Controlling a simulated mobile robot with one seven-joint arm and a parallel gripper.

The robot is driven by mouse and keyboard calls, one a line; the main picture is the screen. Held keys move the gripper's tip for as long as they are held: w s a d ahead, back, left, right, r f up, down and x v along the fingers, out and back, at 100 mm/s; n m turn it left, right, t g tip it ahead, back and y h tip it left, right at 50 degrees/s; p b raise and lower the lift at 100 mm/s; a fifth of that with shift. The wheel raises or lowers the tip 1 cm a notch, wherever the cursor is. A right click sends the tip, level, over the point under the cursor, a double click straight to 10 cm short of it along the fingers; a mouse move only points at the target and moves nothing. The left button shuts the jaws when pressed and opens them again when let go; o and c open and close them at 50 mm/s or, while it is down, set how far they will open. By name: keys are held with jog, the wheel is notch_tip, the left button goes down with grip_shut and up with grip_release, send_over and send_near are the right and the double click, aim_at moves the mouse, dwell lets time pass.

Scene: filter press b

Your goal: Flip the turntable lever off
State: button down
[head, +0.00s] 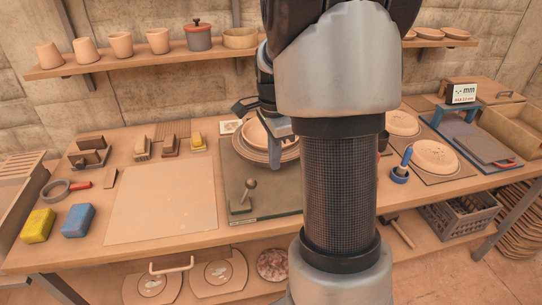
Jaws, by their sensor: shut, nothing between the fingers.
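A small lever (249,191) with a round knob rises from a brown base on the near left part of a dark board (268,209). It tilts slightly right; whether this is its on or off position cannot be told. Wide clay plates (284,153) stand behind it, toward the back of the board, partly hidden by my arm. My arm hides the right part of the board.
A pale board (162,203) lies left of the lever. Yellow (38,225) and blue (78,220) blocks sit at the near left. A blue-handled tool (405,160) stands right of my arm. A shelf (140,61) with cups and pots runs above.

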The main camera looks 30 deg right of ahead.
aim_at(247, 192)
jog(key=a+f, duration=0.3)
jog(key=f, duration=0.2)
jog(key=shift+w+a+f, duration=0.15)
jog(key=shift+w+a, duration=0.2)
dwell(0.3)
jog(key=shift+w+a+r+h, duration=0.25)
jog(key=shift+a+r+h, duration=0.15)
jog(key=shift+a+h, duration=0.35)
jog(key=a+h, duration=0.1)
jog(key=w+a+g+h+b, duration=0.1)
jog(key=a+h, duration=0.1)
jog(key=a+r+h, duration=0.1)
jog(key=shift+w+a+g+h, duration=0.15)
jog(key=shift+a+g+h, duration=0.1)
jog(key=shift+g+h, duration=0.1)
jog(key=shift+r, duration=0.15)
